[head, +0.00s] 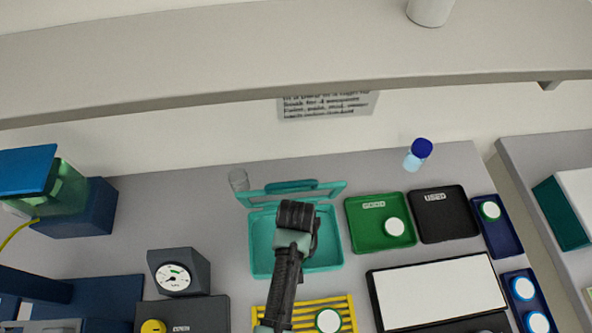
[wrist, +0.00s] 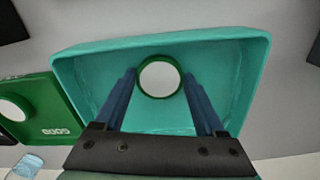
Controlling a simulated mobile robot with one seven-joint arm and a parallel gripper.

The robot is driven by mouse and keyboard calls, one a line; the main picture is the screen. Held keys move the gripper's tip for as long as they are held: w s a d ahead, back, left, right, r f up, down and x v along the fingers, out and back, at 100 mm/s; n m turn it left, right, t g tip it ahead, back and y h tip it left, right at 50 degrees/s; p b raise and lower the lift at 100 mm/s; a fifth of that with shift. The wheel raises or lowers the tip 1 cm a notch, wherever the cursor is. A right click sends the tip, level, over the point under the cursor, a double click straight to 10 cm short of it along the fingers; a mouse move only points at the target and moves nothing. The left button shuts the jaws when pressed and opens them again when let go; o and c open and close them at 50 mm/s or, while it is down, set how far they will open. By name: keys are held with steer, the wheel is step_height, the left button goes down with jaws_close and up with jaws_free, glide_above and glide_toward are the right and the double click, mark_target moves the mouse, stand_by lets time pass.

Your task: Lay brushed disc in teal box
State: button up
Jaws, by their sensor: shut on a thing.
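The teal box (head: 329,252) stands open on the bench with its lid (head: 318,190) raised at the back. In the wrist view the box (wrist: 88,66) fills most of the picture. My gripper (wrist: 159,78) is over the box, pointing down into it. Its two blue fingers are shut on a round disc (wrist: 160,80) with a pale grey face and a green rim. The disc shows against the box's inside. I cannot tell whether it touches the floor of the box. In the head view my arm hides the disc and fingertips.
Right of the box are a green tray (head: 365,235) with a disc, a black tray (head: 443,214) and blue trays (head: 500,238) with discs. A yellow rack (head: 344,304) with a disc is in front. A gauge (head: 178,272) stands left, a blue-capped bottle (head: 415,156) behind.

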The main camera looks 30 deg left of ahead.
steer(key=shift+f, duration=0.1)
steer(key=shift+f, duration=0.15)
steer(key=o, duration=1.3)
step_height(320, 180, up, 13)
steer(key=shift+f+b, duration=0.2)
steer(key=shift+b, duration=0.2)
